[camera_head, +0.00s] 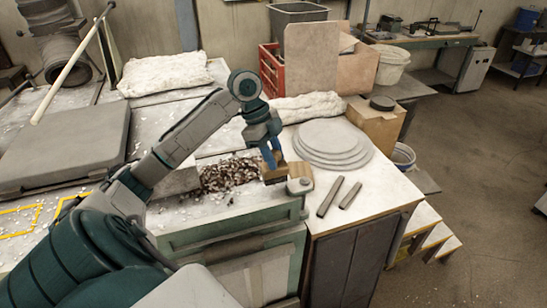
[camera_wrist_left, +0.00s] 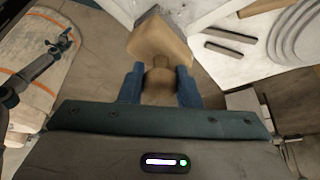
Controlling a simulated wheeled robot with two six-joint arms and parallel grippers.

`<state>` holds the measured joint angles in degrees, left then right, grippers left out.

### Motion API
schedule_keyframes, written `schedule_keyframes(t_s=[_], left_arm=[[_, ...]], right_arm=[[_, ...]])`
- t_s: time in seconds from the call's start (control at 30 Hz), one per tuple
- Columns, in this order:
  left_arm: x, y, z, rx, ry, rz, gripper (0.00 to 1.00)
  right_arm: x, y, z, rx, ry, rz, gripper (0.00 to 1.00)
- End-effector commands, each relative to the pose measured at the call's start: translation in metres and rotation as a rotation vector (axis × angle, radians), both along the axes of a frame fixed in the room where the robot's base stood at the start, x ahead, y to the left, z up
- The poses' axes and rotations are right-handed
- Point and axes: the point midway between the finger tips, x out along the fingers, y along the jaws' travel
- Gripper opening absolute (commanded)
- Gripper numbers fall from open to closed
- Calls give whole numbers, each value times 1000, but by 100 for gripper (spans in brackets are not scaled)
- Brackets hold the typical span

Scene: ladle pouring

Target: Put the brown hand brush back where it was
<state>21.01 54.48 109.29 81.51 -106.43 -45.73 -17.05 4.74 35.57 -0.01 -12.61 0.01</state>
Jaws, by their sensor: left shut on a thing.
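The brown hand brush (camera_wrist_left: 158,42) shows in the left wrist view with its wide head pointing up in the picture. My left gripper (camera_wrist_left: 160,86) has its blue fingers on both sides of the brush's narrow handle. In the head view, my left gripper (camera_head: 271,156) points down over the bench's front right part. The brush (camera_head: 275,173) shows there as a brown block below the fingers, beside a pile of dark chips. I cannot tell whether it touches the surface. A dark jointed shape at the wrist view's left edge may be my right arm; its jaws are unclear.
A pile of brown and white chips (camera_head: 230,174) lies left of the brush. A small grey rounded object (camera_head: 299,186) is just right of it. Two grey bars (camera_head: 339,197) and stacked round plates (camera_head: 332,144) lie farther right. Bare white tabletop (camera_head: 372,180) shows around the bars.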

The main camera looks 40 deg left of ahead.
Motion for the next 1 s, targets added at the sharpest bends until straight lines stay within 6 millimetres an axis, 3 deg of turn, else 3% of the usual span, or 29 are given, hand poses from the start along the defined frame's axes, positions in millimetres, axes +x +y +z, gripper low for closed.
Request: schedule_keyframes(t_s=[0.17, 0.27, 0.4, 0.8, 0.83, 0.9, 1.0], left_arm=[[5, 5, -5, -1, 0, -1, 5], [5, 4, -17, -1, 3, 0, 5], [5, 4, -37, 0, 0, 0, 5], [5, 4, -39, 0, 0, 0, 5], [5, 4, -38, 0, 0, -1, 36], [5, 4, -38, 0, 0, 0, 50], [5, 4, -38, 0, 0, 0, 52]], right_arm=[[-4, 17, -1, 19, 4, -5, 94], [-4, 12, -1, 13, 4, -4, 94], [-3, 0, -17, 0, 4, 0, 94], [-3, -3, -15, -3, 4, 0, 94], [-3, -2, -15, -2, 4, 0, 94], [-3, 1, -15, 1, 4, 0, 94], [-3, 5, -16, 5, 4, -2, 94]])
